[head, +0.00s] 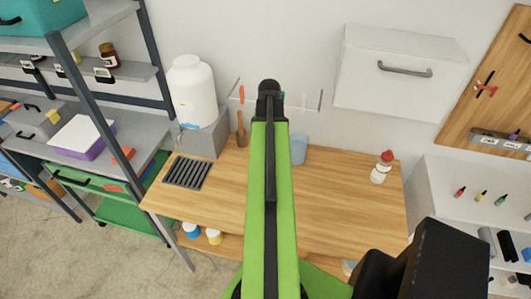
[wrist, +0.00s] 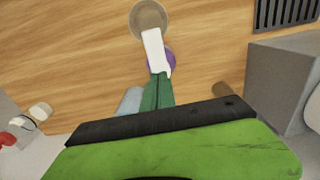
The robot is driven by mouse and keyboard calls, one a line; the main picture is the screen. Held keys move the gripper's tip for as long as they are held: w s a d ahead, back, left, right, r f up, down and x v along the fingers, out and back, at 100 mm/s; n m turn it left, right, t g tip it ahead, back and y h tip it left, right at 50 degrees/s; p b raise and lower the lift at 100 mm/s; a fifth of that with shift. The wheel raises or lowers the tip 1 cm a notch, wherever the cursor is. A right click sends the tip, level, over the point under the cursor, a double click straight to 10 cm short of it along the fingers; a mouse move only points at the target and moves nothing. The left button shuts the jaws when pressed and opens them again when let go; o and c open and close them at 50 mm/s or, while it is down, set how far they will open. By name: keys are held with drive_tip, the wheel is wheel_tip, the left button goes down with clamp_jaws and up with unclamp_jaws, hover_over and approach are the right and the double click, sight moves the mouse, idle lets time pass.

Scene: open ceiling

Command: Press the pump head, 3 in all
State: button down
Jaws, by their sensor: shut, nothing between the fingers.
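In the wrist view a white pump head (wrist: 154,46) with a long spout stands over a purple bottle (wrist: 168,57), most of which is hidden. The spout reaches over a round beige dish (wrist: 149,13) on the wooden bench. My gripper (wrist: 158,77) has its green fingers shut with nothing between them. The fingertips are right at the near end of the pump head; I cannot tell whether they touch or press it. In the head view my green arm hides the pump bottle and the dish, and the fingers are not clear.
On the wooden bench (head: 335,205) are a light blue cup (head: 298,149), a wooden-handled item (head: 240,130), a dark grate (head: 187,173) and a red-capped bottle (head: 381,172). A white jar (head: 192,92) stands on a grey block (head: 207,138) at back left. The bench's right part is mostly clear.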

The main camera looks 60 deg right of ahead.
drive_tip(key=shift+r, duration=0.1)
drive_tip(key=shift+r+p, duration=1.6)
drive_tip(key=shift+p, duration=0.1)
drive_tip(key=shift+f, duration=0.1)
drive_tip(key=shift+f+b, duration=1.55)
drive_tip(key=shift+b, duration=0.1)
drive_tip(key=shift+r, duration=0.1)
drive_tip(key=shift+r+p, duration=1.55)
drive_tip(key=shift+p, duration=0.1)
drive_tip(key=shift+f, duration=0.1)
